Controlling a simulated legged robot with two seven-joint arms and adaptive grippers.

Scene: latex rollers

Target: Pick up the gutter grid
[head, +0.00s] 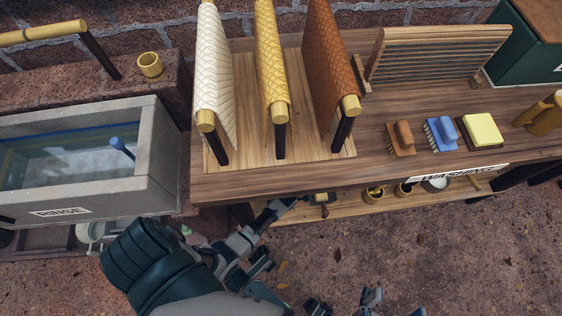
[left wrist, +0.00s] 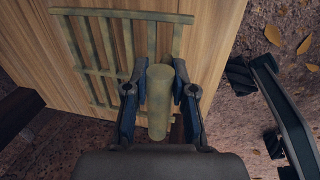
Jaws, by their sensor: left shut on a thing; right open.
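The gutter grid (left wrist: 121,17) shows in the left wrist view as a pale olive frame of crossed bars against a wooden board. A round olive handle (left wrist: 159,102) stands at its near edge. My left gripper (left wrist: 160,84) has its two blue-grey fingers shut around this handle. In the head view my left gripper (head: 290,204) reaches to the front edge of the lower shelf, under the bench. I cannot make out the grid in the head view. My right gripper (head: 345,303) is open and empty over the ground at the bottom edge.
The wooden bench (head: 250,186) overhangs the lower shelf (head: 345,208). The rinse tank (head: 155,150) is at the left. Open ground (head: 450,260) lies in front of the bench.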

